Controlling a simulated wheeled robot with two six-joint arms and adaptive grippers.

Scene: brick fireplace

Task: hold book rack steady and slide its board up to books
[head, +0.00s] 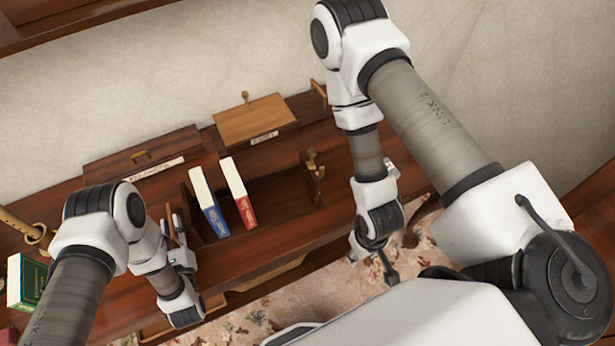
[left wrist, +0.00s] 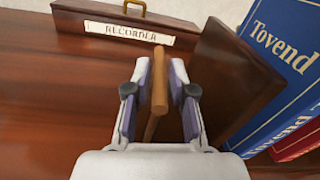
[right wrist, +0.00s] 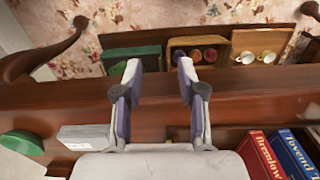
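The book rack has a dark left end board (head: 190,208) and a right board (head: 314,176) with a wooden knob. A blue book (head: 209,203) and a red book (head: 238,193) stand nearer the left end, with a gap between the red book and the right board. My left gripper (head: 178,238) is at the rack's left end. In the left wrist view its open fingers (left wrist: 160,68) straddle a wooden handle (left wrist: 158,80) beside the end board (left wrist: 232,75), with small gaps showing. My right gripper (right wrist: 158,72) is open and empty over the front edge, right of the rack.
A dark box labelled RECORDER (head: 140,155) and a lighter lidded box (head: 253,117) stand behind the rack. A lower shelf holds a tray with cups (right wrist: 197,50). A green object (right wrist: 20,143) and grey block (right wrist: 85,135) lie near my right gripper.

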